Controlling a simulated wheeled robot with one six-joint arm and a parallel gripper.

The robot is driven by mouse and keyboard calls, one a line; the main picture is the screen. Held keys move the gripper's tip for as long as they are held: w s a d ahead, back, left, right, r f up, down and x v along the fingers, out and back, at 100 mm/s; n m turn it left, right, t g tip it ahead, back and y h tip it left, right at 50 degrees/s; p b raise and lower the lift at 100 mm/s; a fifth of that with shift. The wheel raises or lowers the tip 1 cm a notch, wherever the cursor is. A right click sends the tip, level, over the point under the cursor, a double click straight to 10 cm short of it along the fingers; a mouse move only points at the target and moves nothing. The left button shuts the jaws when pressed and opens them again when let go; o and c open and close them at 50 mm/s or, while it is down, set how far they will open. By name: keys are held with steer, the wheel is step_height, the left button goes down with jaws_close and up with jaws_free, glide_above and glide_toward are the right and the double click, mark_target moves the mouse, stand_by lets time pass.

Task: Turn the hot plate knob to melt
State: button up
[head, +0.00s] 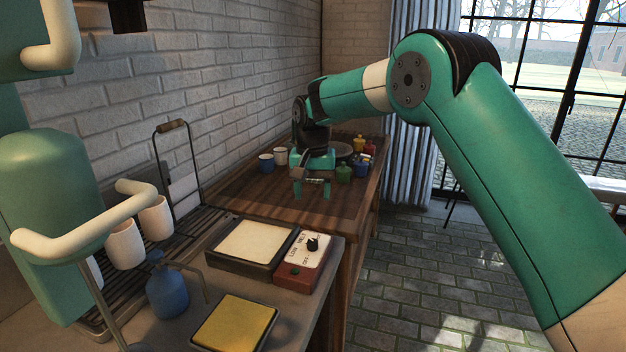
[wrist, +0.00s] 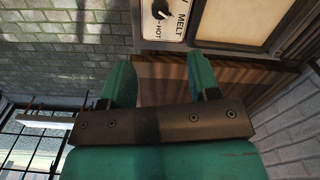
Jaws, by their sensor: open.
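The hot plate (head: 252,243) is a dark box with a cream top on the near counter in the head view. Its control panel (head: 294,262) is on its right side, with a black knob (head: 312,243) and the words LOW, MELT and OFF around it. In the wrist view the knob (wrist: 160,9) is at the top edge beside MELT and HOT; I cannot tell which mark it points to. My gripper (head: 312,190) is open and empty, beyond the hot plate and above the wooden table. Its two green fingers (wrist: 160,62) are apart from the knob in the wrist view.
White cups (head: 124,244) stand on a rack at left. Small coloured jars (head: 344,172) and cups are on the wooden table (head: 245,188) behind my gripper.

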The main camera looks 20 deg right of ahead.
step_height(320, 180, up, 3)
steer(key=shift+r, duration=0.2)
steer(key=s+a+r+n+y, duration=0.1)
steer(key=s+a+r+n, duration=0.15)
steer(key=s, duration=0.65)
steer(key=s+a+r+n+y, duration=0.1)
steer(key=s+r+n, duration=0.3)
steer(key=s, duration=0.5)
steer(key=s+f+n+y, duration=0.1)
steer(key=s+n, duration=0.1)
steer(key=s, duration=0.8)
steer(key=s+a+f+n+y+p, duration=0.1)
steer(key=s+n, duration=0.2)
steer(key=s, duration=0.8)
steer(key=shift+f, duration=0.25)
